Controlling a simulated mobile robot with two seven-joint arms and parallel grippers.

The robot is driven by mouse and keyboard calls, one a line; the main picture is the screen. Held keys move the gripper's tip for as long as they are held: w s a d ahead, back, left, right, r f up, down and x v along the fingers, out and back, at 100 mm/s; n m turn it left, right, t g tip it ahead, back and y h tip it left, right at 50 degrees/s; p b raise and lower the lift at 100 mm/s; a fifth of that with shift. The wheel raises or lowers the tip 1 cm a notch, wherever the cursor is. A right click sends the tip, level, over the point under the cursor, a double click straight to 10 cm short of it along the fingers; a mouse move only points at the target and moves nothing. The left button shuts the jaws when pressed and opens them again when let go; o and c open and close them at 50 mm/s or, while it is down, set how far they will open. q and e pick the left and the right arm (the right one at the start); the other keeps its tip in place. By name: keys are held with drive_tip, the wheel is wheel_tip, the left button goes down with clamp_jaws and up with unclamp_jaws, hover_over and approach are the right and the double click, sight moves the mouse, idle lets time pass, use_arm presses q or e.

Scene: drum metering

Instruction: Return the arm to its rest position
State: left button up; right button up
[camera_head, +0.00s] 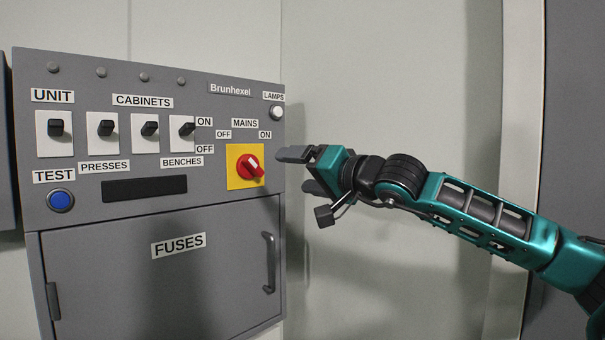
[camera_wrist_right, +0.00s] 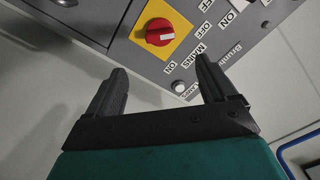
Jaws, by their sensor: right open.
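My right arm comes in from the right in the head view, and its gripper (camera_head: 302,170) is just to the right of the red MAINS rotary switch (camera_head: 250,167), apart from it. In the right wrist view the gripper (camera_wrist_right: 163,85) is open with nothing between its fingers. The red switch on its yellow plate shows there beyond the fingers (camera_wrist_right: 160,32). My left gripper is not in view.
A grey panel (camera_head: 215,110) carries several black toggle switches, a blue TEST button (camera_head: 61,199) and a white LAMPS light (camera_head: 277,113). Below is the FUSES door (camera_head: 150,285) with a handle (camera_head: 270,262). The bare wall (camera_head: 390,90) right of the panel leaves free room.

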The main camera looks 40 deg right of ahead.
drive_tip(key=a+f+m+g+y+p, duration=0.1)
drive_tip(key=a+f+m+y, duration=0.4)
drive_tip(key=a+f+m, duration=0.65)
drive_tip(key=a+f+m+g+y+p, duration=0.15)
drive_tip(key=a+f+m+y, duration=0.35)
drive_tip(key=a+f+m, duration=0.7)
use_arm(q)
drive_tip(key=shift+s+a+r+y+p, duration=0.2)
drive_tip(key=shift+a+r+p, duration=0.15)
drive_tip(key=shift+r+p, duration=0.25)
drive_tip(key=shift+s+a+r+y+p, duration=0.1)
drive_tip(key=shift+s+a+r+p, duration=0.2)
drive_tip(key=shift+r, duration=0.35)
use_arm(e)
drive_tip(key=s+f+n+g+h, duration=0.1)
drive_tip(key=s+f+n+h, duration=0.2)
drive_tip(key=s+f+n, duration=0.3)
drive_tip(key=s+f+n+g+h, duration=0.2)
drive_tip(key=s+f+n, duration=0.5)
drive_tip(key=f+n, duration=0.7)
drive_tip(key=s+f+n+g+h, duration=0.1)
drive_tip(key=s+f+n+h, duration=0.3)
drive_tip(key=s+f+n, duration=0.3)
wheel_tip(320, 180, down, 3)
drive_tip(key=n, duration=0.7)
drive_tip(key=shift+s+g, duration=0.2)
drive_tip(key=shift+g, duration=0.15)
